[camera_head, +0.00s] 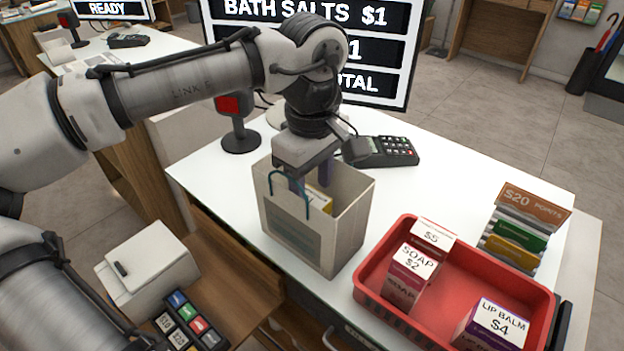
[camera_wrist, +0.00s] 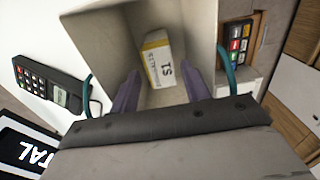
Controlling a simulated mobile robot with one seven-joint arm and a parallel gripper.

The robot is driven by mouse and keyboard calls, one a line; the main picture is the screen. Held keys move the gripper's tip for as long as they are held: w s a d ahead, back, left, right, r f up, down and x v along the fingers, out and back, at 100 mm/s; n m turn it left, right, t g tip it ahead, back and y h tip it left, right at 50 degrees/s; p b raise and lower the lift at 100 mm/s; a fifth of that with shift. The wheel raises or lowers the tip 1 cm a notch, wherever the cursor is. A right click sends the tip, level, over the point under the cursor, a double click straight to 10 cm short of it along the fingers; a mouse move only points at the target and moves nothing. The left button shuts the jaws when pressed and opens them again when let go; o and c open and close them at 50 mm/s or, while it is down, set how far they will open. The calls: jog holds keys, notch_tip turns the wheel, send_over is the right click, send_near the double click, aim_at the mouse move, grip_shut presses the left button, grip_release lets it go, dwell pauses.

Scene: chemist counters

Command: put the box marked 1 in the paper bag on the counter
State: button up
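The box marked $1 (camera_wrist: 158,58), white with yellow parts, lies inside the paper bag (camera_head: 300,236). A small part of the box (camera_head: 320,202) shows over the bag's rim in the head view. The bag stands upright on the white counter, open at the top, with teal handles. My gripper (camera_head: 311,180) reaches down into the bag's mouth. In the wrist view my gripper (camera_wrist: 162,76) has its two purple fingers spread, with clear gaps to the box on both sides. The box rests against the inside of the bag, apart from the fingers.
A red tray (camera_head: 377,300) at right holds a $5 box (camera_head: 434,235), a soap box (camera_head: 408,275) and a lip balm box (camera_head: 490,325). A card terminal (camera_head: 385,151), a scanner stand (camera_head: 240,130) and a price screen (camera_head: 385,50) stand behind the bag. A card rack (camera_head: 520,225) is farther right.

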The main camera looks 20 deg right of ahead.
jog(key=shift+o, duration=1)
notch_tip(320, 180, up, 21)
jog(key=p, duration=0.7)
jog(key=shift+f, duration=0.1)
